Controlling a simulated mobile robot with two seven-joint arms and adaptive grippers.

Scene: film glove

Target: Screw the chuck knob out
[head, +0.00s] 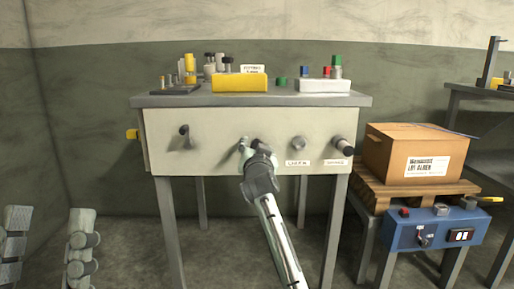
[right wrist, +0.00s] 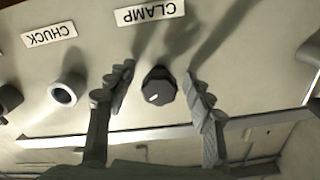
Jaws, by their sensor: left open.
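The chuck knob (head: 298,143) is a grey round knob on the pale front panel, above a label that seems to read CHUCK (head: 298,162). In the right wrist view the chuck knob (right wrist: 68,88) shows left of my right gripper (right wrist: 158,100), beside the CHUCK label. My right gripper (head: 248,146) is open at the panel. Its fingers stand either side of a dark knob (right wrist: 158,85) near the CLAMP label (right wrist: 150,12), with visible gaps. My left gripper (head: 48,245) is open and empty at the lower left, away from the panel.
The bench top (head: 190,100) holds a yellow block and other parts. A cardboard box (head: 405,150) and blue control unit (head: 430,232) stand right.

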